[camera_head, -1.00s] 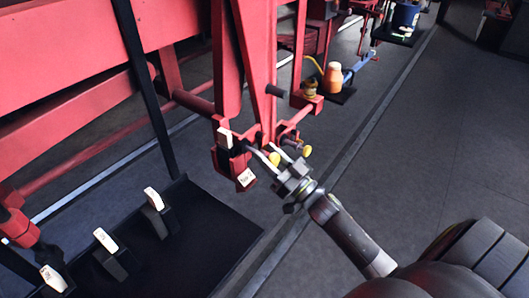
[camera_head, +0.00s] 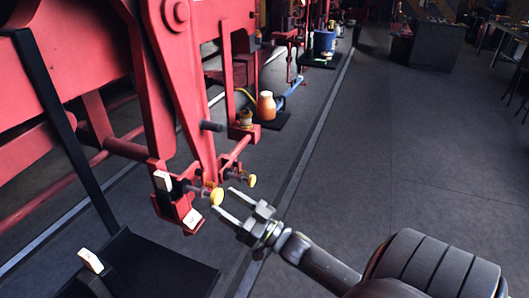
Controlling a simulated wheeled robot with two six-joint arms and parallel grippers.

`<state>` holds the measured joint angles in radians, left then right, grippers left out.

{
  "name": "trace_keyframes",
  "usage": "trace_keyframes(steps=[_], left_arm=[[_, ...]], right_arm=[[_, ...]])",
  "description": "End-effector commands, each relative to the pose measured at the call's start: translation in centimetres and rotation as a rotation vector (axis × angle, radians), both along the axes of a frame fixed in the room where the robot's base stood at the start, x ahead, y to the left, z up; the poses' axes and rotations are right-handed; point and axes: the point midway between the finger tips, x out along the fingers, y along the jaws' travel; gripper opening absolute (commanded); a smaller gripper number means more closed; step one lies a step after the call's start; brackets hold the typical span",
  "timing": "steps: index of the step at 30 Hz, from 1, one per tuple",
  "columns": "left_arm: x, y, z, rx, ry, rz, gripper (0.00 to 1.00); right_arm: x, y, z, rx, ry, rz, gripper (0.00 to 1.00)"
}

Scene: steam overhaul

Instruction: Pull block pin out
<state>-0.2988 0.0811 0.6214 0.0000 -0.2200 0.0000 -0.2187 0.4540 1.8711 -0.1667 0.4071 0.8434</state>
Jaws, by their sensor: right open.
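Two pins with yellow knobs stick out from the red hanger at the lower end of the red frame. The nearer yellow-knobbed pin (camera_head: 217,196) has a grey shank running left into the red bracket. The farther yellow-knobbed pin (camera_head: 251,180) is a little behind and to the right. I cannot tell which one is called the block pin. My right gripper (camera_head: 222,199) comes in from the lower right. Its fingers are apart and empty, with the tips close to the nearer knob; I cannot tell whether they touch it. My left gripper is not in view.
White-faced brake blocks (camera_head: 192,218) sit on the red hanger. A black tray (camera_head: 180,265) with another white-faced block (camera_head: 90,260) lies at lower left. The grey floor (camera_head: 390,170) at right is clear.

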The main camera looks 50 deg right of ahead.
Motion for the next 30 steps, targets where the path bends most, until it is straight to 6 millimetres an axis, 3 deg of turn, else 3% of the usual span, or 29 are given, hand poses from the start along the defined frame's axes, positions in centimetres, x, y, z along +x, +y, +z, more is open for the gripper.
trace_keyframes(steps=[1,9,15,21,30], left_arm=[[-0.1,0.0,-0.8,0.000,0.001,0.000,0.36],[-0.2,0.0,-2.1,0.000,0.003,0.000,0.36],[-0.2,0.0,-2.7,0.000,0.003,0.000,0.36],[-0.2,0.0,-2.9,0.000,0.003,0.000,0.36],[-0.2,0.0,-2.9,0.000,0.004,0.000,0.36]], right_arm=[[-1.2,-0.4,-1.0,-0.002,0.004,0.001,0.61],[-6.4,-2.2,-3.1,-0.003,0.004,0.000,0.61],[-9.3,-3.2,-4.2,-0.002,0.002,0.000,0.61],[-10.6,-3.6,-4.6,-0.001,0.000,0.000,0.61],[-10.7,-3.6,-4.6,-0.001,-0.001,-0.001,0.61]])
